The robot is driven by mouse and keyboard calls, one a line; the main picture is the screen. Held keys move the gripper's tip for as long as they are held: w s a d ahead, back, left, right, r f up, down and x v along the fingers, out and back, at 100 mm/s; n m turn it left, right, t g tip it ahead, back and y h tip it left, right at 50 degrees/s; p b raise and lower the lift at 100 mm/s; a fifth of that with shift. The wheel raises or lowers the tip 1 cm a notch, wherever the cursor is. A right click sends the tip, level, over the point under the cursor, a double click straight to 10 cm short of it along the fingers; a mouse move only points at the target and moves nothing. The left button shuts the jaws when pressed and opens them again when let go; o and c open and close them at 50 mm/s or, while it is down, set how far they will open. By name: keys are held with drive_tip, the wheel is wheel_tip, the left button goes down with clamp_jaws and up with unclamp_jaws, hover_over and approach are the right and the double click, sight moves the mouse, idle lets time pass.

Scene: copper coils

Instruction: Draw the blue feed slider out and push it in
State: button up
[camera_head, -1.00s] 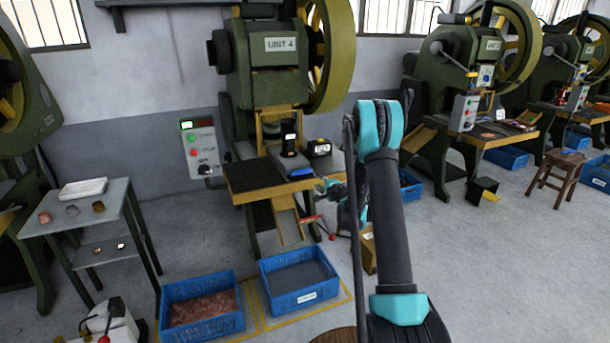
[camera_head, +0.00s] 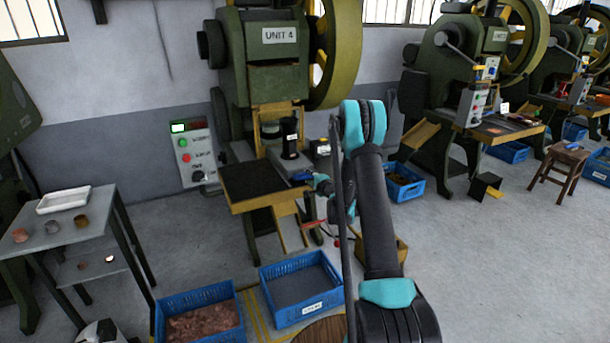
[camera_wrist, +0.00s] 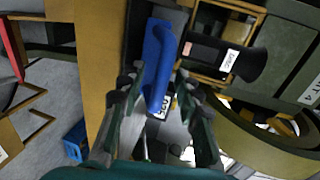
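The blue feed slider (camera_head: 301,177) shows as a small blue patch at the right edge of the press table, below the black cylinder. In the wrist view the slider (camera_wrist: 158,55) is a long blue bar with a raised handle, lying beside the yellow table edge. My gripper (camera_wrist: 157,82) is open, with its two fingers on either side of the handle end. I see a gap beside each finger; contact is not clear. In the head view my gripper (camera_head: 325,183) is small and partly hidden by my arm.
The UNIT 4 press (camera_head: 275,60) stands behind its dark-topped table (camera_head: 250,182). A black cylinder (camera_wrist: 225,55) with a white label stands close to the slider. Blue crates (camera_head: 300,288) lie on the floor in front. A grey side table (camera_head: 75,235) stands left.

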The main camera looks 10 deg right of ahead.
drive_tip(key=shift+w, duration=0.15)
drive_tip(key=shift+a, duration=0.1)
clamp_jaws()
idle(0.3)
